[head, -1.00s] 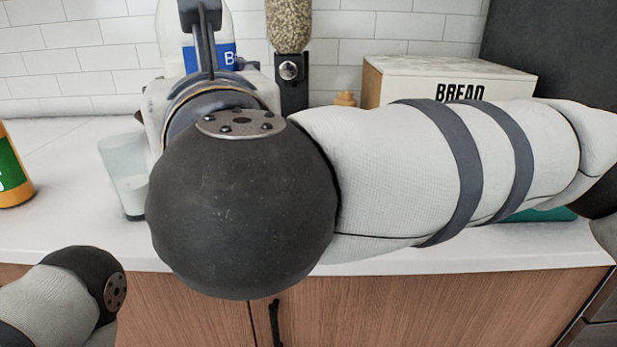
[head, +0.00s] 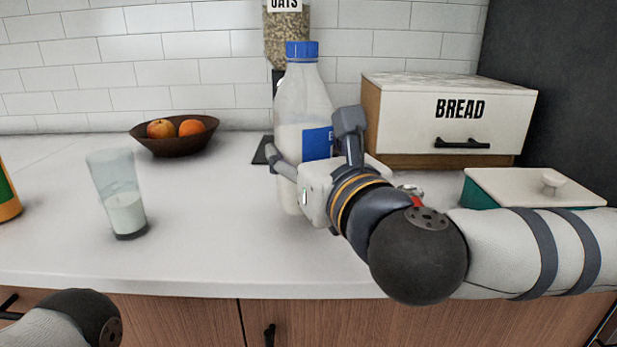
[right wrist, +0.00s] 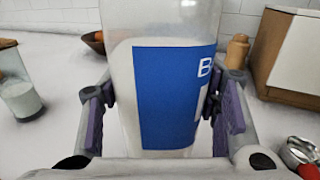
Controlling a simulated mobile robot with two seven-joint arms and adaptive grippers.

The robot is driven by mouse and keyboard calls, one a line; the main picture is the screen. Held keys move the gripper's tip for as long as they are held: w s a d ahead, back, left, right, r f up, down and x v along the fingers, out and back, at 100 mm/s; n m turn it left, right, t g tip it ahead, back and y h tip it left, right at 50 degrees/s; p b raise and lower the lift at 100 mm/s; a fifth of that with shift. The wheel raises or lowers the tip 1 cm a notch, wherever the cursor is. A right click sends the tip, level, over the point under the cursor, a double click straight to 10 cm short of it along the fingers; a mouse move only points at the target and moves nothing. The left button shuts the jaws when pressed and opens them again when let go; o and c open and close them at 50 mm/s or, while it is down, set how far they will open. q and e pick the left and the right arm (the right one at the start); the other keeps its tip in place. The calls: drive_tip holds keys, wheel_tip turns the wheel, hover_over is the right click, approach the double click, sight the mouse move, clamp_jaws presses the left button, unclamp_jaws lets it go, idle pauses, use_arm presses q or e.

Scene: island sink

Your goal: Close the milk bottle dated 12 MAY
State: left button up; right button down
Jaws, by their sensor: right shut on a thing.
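A milk bottle (head: 302,100) with a blue label stands near the middle of the counter in the head view. A blue cap (head: 301,51) sits on its neck. My right gripper (head: 318,158) is shut on the bottle's body from the front right. In the right wrist view the purple finger pads (right wrist: 165,110) lie on both sides of the bottle (right wrist: 162,100). Its label shows a letter B; no date is readable. The bottle looks about upright; whether its base touches the counter is unclear. My left gripper is out of view; only part of that arm shows at the lower left.
A glass with some milk (head: 125,210) stands left of the bottle. A fruit bowl (head: 176,145), an oats dispenser (head: 287,35) and a bread box (head: 447,112) are at the back. A teal, white-lidded dish (head: 530,187) is at right.

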drive_tip(key=shift+w+d+f, duration=0.15)
drive_tip(key=shift+f, duration=0.15)
drive_tip(key=f, duration=0.3)
drive_tip(key=shift+w+d+b, duration=0.15)
drive_tip(key=shift+d+b, duration=0.05)
drive_tip(key=shift+b, duration=0.1)
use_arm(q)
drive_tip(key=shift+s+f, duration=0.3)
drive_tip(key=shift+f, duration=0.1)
use_arm(e)
drive_tip(key=shift+f, duration=0.2)
drive_tip(key=shift+f, duration=0.1)
drive_tip(key=shift+f, duration=0.2)
drive_tip(key=c, duration=0.6)
unclamp_jaws()
drive_tip(key=shift+r, duration=0.1)
